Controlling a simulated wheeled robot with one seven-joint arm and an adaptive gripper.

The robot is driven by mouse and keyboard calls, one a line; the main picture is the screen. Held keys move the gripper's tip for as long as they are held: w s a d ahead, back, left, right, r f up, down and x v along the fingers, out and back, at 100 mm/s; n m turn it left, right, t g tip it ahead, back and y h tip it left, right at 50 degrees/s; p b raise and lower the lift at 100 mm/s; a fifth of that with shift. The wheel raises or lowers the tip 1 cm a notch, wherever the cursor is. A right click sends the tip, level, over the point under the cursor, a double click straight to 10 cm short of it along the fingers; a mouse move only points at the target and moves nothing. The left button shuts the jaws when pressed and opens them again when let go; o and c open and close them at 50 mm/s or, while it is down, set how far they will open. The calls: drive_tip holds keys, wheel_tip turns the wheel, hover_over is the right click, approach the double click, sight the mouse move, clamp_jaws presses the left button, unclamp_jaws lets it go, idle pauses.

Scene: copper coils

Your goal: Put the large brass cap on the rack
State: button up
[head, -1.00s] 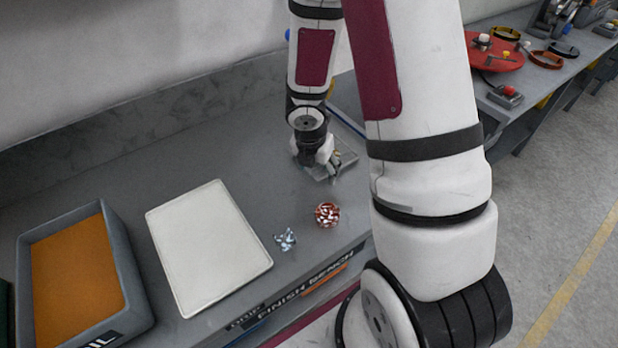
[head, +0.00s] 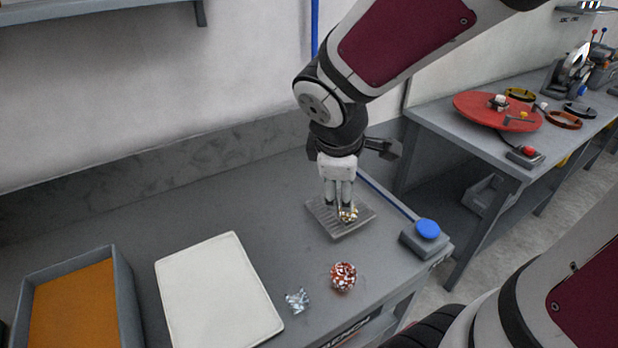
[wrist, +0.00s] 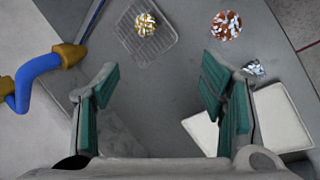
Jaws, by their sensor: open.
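The brass cap, a small shiny gold piece (head: 349,215), sits on the grey ribbed rack (head: 325,221) at the bench's right side. In the wrist view the brass cap (wrist: 145,24) lies on the rack (wrist: 165,47) near the top. My gripper (head: 340,203) is beside and partly in front of the rack in the head view; its height above it is hard to judge. In the wrist view my gripper (wrist: 160,88) is open, with its green pads apart and only bare bench between them. The cap is clear of both fingers.
A red-and-white shiny piece (head: 343,277) and a silvery piece (head: 298,300) lie on the bench in front. A white tray (head: 215,300) and an orange-lined bin (head: 112,270) stand left. A blue-topped button box (head: 427,232) is at the right edge. The bench behind is clear.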

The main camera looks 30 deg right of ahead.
drive_tip(key=s+a+r+m+t+y, duration=0.1)
drive_tip(key=s+a+r+m+y, duration=0.3)
drive_tip(key=s+a+r+m, duration=0.4)
drive_tip(key=s+a+m, duration=0.1)
drive_tip(key=s, duration=0.1)
drive_tip(key=shift+s+a+r+m+t, duration=0.2)
drive_tip(key=shift+s+r+m+t, duration=0.05)
drive_tip(key=shift+s+m+t, duration=0.1)
